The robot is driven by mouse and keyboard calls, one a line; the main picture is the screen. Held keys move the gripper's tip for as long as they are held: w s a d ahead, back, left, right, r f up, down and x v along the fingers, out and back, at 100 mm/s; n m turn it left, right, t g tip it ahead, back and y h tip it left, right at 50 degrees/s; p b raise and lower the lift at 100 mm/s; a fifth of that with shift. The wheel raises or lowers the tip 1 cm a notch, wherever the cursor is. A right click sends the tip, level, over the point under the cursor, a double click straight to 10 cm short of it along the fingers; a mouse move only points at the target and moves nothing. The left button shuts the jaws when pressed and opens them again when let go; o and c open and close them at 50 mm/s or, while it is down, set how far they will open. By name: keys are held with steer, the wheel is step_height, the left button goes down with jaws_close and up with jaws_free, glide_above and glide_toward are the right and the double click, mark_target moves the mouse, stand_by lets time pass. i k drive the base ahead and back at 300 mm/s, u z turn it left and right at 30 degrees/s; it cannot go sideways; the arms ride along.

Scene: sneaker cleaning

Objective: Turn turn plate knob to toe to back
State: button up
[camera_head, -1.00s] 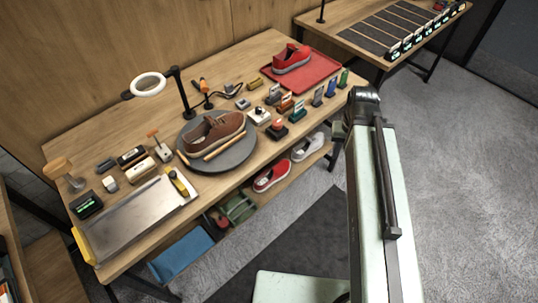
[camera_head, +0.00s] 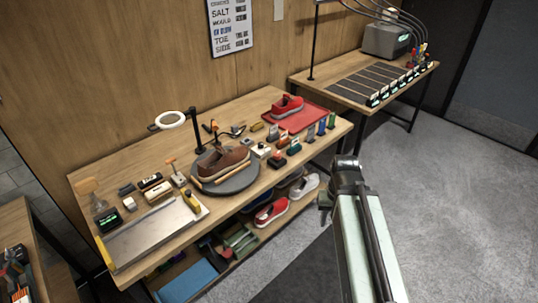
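A round dark grey turn plate (camera_head: 243,183) sits near the front edge of the wooden workbench. A brown sneaker (camera_head: 222,160) stands on it, along with thin wooden rods (camera_head: 227,174). I cannot make out for sure which part is the plate's knob. My arm rises at the lower right, in front of the bench's right end and apart from the plate. My gripper (camera_head: 326,205) shows only as a small dark part at the arm's top, left side. Its fingers are too small and hidden to tell open from shut.
A metal tray (camera_head: 150,233) lies at left, a red mat (camera_head: 313,117) with a red shoe (camera_head: 287,106) at back right. The floor (camera_head: 450,190) at right is clear.

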mark_target(277, 155)
steer(key=u, duration=0.45)
steer(key=i, duration=1)
steer(key=z, duration=0.1)
